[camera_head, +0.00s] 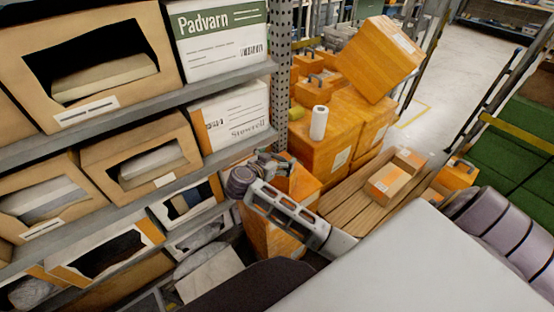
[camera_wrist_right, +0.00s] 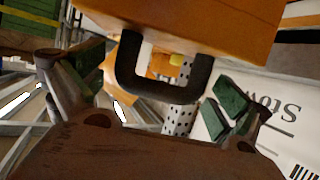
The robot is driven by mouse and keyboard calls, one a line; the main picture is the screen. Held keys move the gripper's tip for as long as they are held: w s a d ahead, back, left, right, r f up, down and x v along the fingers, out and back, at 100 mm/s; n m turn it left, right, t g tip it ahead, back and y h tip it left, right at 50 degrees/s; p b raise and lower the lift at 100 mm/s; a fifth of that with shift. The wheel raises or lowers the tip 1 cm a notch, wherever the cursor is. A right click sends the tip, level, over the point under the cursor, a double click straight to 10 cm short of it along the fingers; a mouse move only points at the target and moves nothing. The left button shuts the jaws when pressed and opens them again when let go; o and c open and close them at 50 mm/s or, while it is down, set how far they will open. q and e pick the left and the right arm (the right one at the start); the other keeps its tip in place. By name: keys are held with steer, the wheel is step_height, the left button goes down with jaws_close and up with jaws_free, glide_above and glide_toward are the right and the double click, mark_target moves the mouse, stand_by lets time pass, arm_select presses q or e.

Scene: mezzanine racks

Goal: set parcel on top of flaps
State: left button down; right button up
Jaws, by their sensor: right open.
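My right gripper (camera_head: 272,163) is beside the shelf's right end in the head view. Its jaws are open, with green finger pads on either side in the right wrist view (camera_wrist_right: 152,92). An orange case (camera_wrist_right: 215,25) with a black handle (camera_wrist_right: 163,92) fills the top of that view. The handle appears between the fingers, apart from both pads. An orange box (camera_head: 303,186) shows by the gripper in the head view; my arm hides part of it. A small brown parcel (camera_head: 388,185) lies on wooden slats (camera_head: 345,207). I cannot make out any flaps for certain. My left gripper is out of view.
A rack (camera_head: 215,83) with open cartons and a white-green Padvarn box (camera_head: 220,55) fills the left. Orange boxes (camera_head: 325,140) are stacked behind the gripper, one tilted (camera_head: 375,60) on top. A white roll (camera_head: 319,122) stands on them. Clear floor (camera_head: 470,70) lies beyond.

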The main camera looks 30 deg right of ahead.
steer(key=shift+s+a+r, duration=0.15)
steer(key=shift+a+r, duration=0.05)
steer(key=shift+a, duration=0.25)
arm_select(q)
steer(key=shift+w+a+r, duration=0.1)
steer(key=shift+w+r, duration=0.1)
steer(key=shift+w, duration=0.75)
arm_select(e)
steer(key=v, duration=1.1)
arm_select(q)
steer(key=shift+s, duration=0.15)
arm_select(e)
steer(key=shift+r, duration=0.2)
